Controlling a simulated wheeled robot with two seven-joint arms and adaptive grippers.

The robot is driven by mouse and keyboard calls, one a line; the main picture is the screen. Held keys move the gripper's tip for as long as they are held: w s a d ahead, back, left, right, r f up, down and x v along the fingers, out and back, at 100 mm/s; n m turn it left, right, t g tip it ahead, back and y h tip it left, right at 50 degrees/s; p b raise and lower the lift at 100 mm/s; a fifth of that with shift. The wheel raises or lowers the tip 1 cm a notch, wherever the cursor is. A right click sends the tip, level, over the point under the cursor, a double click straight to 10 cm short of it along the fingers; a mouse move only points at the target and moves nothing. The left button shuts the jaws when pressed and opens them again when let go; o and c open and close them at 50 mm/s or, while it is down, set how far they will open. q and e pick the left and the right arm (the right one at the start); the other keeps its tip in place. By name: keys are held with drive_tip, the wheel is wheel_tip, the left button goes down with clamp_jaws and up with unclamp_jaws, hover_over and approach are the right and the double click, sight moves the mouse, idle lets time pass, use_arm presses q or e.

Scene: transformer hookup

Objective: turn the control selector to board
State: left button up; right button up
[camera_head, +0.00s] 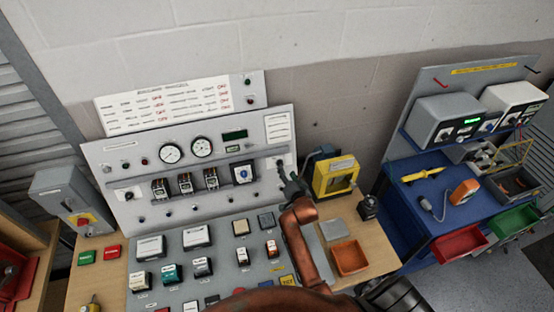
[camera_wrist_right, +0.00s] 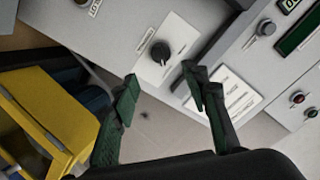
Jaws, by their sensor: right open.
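A black rotary knob (camera_wrist_right: 160,52) sits on a pale plate on the grey control panel (camera_head: 120,160). I take it for the control selector; its lettering is too small to read. In the wrist view the knob lies just beyond the gap between my right fingertips. My right gripper (camera_wrist_right: 161,92) is open and empty, with its dark green fingers apart and not visibly touching the knob. In the head view my right gripper (camera_head: 289,180) is at the panel's right end and partly hides the knob's area. My left gripper is not in view.
A yellow-framed device (camera_head: 335,178) stands close to the right of my gripper; its yellow housing also shows in the wrist view (camera_wrist_right: 45,115). An orange tray (camera_head: 349,257) lies on the bench.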

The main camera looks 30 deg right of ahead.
sight(282, 163)
drive_tip(key=x, duration=0.4)
drive_tip(key=shift+w+a+r, duration=0.1)
drive_tip(key=shift+w+r, duration=0.1)
drive_tip(key=shift+x, duration=1.2)
drive_tip(key=shift+w+f, duration=0.15)
drive_tip(key=shift+w, duration=0.1)
drive_tip(key=shift+w+f, duration=0.1)
drive_tip(key=shift+w, duration=0.05)
drive_tip(key=c, duration=0.6)
clamp_jaws()
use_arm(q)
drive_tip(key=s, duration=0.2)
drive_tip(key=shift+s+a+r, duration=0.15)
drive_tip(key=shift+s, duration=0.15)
